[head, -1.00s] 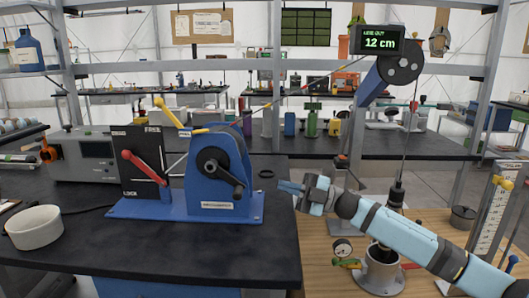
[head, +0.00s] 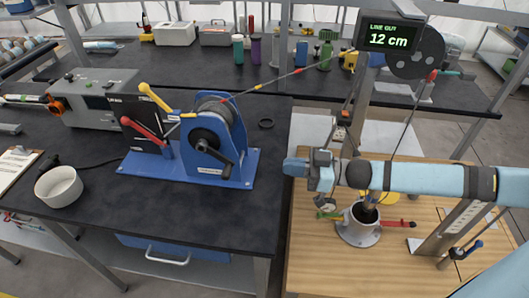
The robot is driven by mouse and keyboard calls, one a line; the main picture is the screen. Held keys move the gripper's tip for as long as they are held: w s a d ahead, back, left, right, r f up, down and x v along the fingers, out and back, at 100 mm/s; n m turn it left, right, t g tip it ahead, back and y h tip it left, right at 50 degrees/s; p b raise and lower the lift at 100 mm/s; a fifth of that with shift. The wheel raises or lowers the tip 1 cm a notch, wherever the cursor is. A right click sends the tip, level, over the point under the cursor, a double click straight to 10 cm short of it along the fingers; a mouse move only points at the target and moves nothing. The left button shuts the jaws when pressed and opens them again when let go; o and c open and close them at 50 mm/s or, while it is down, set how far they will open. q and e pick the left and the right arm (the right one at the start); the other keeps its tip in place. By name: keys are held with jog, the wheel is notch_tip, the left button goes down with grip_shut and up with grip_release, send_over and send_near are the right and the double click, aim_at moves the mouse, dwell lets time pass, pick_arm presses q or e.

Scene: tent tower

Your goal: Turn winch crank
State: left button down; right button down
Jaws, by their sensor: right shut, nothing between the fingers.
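The blue winch (head: 214,140) stands on the black bench with line wound on its drum. Its black crank (head: 219,158) points down and to the right on the front face. A red lever (head: 142,130) and a yellow lever (head: 155,98) are at its left side. The line runs up right to a pulley (head: 418,54) beside a display (head: 388,37) reading "LINE OUT 12 cm". My right gripper (head: 291,167) is shut and empty, right of the winch and apart from the crank, over the gap near the bench's right edge. My left gripper is not in view.
A grey metal cup (head: 359,226) with a flange stands on the wooden table (head: 315,262) under my right arm. The bench in front of the winch is clear.

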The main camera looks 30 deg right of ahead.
jog(key=p, duration=0.2)
send_near(230, 169)
jog(key=w+a+r, duration=0.3)
jog(key=a+r, duration=0.1)
jog(key=a+f, duration=0.1)
jog(key=w+a+f, duration=0.1)
jog(key=shift+f, duration=0.4)
jog(key=shift+w+a+f+b, duration=0.15)
jog(key=shift+a+f+b, duration=0.15)
jog(key=shift+f+b, duration=0.35)
jog(key=shift+r, duration=0.2)
